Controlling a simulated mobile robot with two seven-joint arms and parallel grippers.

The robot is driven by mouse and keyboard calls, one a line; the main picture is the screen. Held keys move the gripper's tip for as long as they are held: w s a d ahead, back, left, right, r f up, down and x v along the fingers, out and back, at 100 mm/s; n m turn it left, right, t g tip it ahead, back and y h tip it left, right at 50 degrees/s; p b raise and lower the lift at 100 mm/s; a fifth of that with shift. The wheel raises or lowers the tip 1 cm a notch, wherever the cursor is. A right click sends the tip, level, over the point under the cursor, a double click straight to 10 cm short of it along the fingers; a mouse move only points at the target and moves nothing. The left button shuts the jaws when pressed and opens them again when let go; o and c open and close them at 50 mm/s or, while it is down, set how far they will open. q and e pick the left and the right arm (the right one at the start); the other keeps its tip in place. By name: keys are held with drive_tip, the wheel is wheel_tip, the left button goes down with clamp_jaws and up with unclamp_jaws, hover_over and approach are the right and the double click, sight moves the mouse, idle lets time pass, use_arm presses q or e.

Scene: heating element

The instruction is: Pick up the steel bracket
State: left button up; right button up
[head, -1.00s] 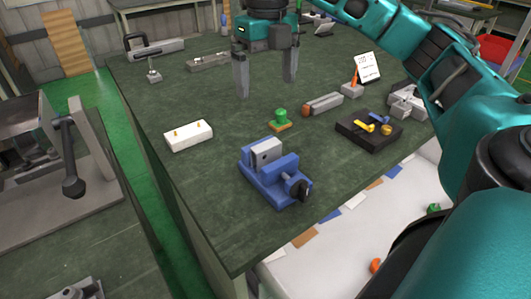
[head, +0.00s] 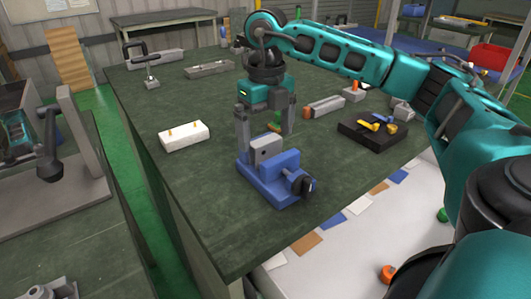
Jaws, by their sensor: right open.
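A grey metal block, which looks like the steel bracket (head: 266,149), sits upright in the jaws of a blue vise (head: 281,178) on the green table. My right gripper (head: 265,137) points down just above and behind the vise. Its fingers are spread wide, with empty space between them, and the grey block is close below and in front. I cannot tell whether the left finger touches the vise. My left gripper is not in view.
A white block (head: 184,135) lies left of the vise. A small green part (head: 275,122) is partly hidden behind my right fingers. A black tray (head: 372,130) with yellow and blue parts stands to the right. The table's front left is clear.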

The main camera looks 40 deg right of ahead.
sight(268, 141)
drive_tip(key=f, duration=0.3)
drive_tip(key=f+b, duration=0.1)
drive_tip(key=f, duration=0.1)
drive_tip(key=shift+d+f, duration=0.1)
drive_tip(key=shift+d, duration=0.2)
drive_tip(key=shift+c, duration=0.2)
drive_tip(key=c, duration=1.1)
drive_tip(key=shift+r, duration=0.2)
drive_tip(key=r+p, duration=0.1)
drive_tip(key=r, duration=0.6)
drive_tip(key=shift+s, duration=0.2)
drive_tip(key=s+a+b, duration=0.1)
drive_tip(key=s+a, duration=0.1)
drive_tip(key=s, duration=1.5)
drive_tip(key=shift+s+f, duration=0.15)
drive_tip(key=shift+s, duration=0.05)
